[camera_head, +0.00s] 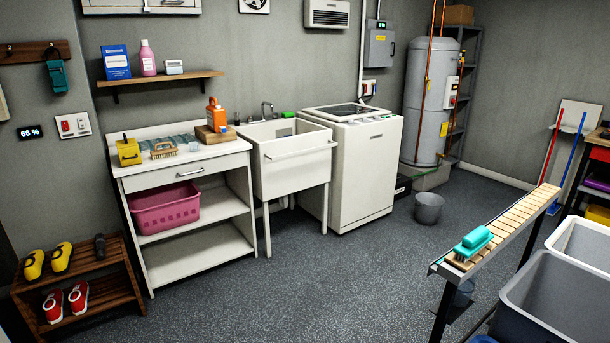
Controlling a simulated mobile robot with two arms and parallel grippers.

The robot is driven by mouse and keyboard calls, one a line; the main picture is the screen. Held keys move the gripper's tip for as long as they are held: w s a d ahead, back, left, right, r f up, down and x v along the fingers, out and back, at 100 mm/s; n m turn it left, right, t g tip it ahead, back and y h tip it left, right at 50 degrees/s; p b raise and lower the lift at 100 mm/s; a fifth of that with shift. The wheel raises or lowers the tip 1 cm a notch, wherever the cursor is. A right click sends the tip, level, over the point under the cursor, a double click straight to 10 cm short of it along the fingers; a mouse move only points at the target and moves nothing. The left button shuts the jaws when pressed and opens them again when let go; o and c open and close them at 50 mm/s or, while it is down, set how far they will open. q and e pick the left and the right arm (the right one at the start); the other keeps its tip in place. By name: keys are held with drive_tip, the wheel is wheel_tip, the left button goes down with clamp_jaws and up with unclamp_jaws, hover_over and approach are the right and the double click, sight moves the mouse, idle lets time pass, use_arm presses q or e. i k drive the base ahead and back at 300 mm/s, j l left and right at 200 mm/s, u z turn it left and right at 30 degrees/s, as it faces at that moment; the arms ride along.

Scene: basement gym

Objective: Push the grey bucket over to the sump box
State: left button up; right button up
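The grey bucket (428,208) stands upright on the dark floor, in front of the water heater and to the right of the white washing machine. It is apart from both. A low dark box with a green mark (402,187) sits on the floor between the washing machine and the heater's plinth, a little behind and left of the bucket. It is mostly hidden by the machine, and I cannot tell for sure whether it is the sump box. Neither of my grippers shows in the head view.
The washing machine (367,170) and the grey heater plinth (431,178) border the bucket's area. A narrow slatted bench (510,225) with a teal brush (473,242) stands at right, beside large grey and white tubs (560,300). The middle floor is clear.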

sight(428, 206)
drive_tip(key=i+j+u, duration=0.2)
drive_tip(key=i+u, duration=0.65)
drive_tip(key=i, duration=0.15)
drive_tip(key=i+z, duration=0.75)
drive_tip(key=i, duration=0.15)
drive_tip(key=i+j+z, duration=0.35)
drive_tip(key=i+l+z, duration=0.4)
drive_tip(key=i, duration=0.25)
drive_tip(key=i+z, duration=0.4)
drive_tip(key=i, duration=0.3)
drive_tip(key=i+j+z, duration=0.15)
drive_tip(key=i+z, duration=0.25)
drive_tip(key=i, duration=1.35)
drive_tip(key=u, duration=0.3)
